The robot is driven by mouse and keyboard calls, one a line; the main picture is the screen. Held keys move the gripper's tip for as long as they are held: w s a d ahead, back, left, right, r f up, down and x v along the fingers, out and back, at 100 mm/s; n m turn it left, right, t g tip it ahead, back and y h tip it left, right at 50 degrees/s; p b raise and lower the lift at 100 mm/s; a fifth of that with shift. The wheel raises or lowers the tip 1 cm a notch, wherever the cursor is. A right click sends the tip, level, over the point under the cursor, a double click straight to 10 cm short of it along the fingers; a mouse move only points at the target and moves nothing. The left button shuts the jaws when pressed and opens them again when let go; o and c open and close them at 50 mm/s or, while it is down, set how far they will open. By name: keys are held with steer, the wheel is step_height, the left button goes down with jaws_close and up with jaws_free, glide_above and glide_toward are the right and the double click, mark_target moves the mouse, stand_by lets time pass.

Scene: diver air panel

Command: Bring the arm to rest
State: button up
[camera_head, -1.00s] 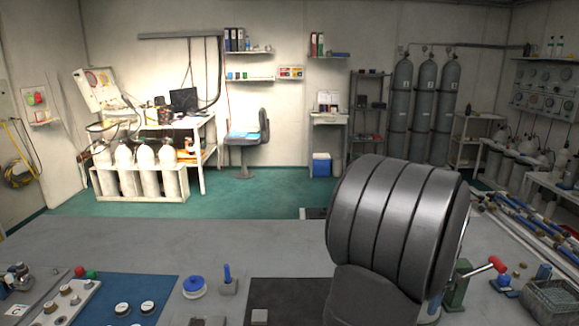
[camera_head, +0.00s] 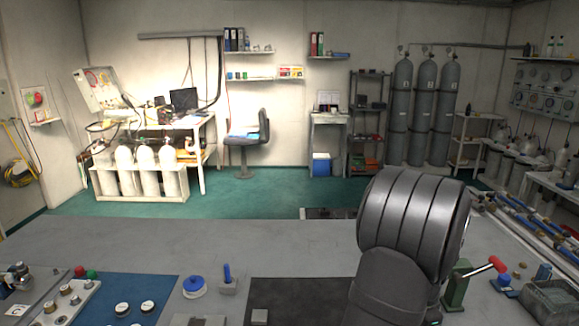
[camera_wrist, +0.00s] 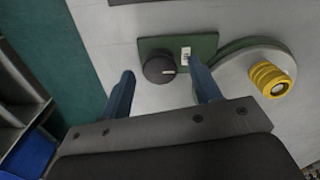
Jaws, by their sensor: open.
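My gripper (camera_wrist: 165,88) shows in the wrist view with its two blue-grey fingers spread and nothing between them. Past the fingertips is a black round knob (camera_wrist: 159,69) on a green plate (camera_wrist: 205,46), which lies on a light grey surface. The gap between the fingers is in line with the knob; I cannot tell the distance to it. In the head view my dark arm link stands at the right front of the bench (camera_head: 270,240), and the fingers do not show there.
A round grey part with a yellow ribbed fitting (camera_wrist: 272,79) sits right of the plate. On the bench are a red-handled lever (camera_head: 497,264), a grey mesh basket (camera_head: 550,300), a blue-topped disc (camera_head: 194,286) and a blue mat (camera_head: 150,285) with knobs. The bench's middle is largely clear.

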steer(key=shift+f, duration=0.65)
steer(key=n, duration=0.3)
steer(key=shift+r, duration=0.1)
steer(key=n, duration=0.9)
steer(key=shift+n, duration=2.6)
steer(key=shift+m, duration=0.3)
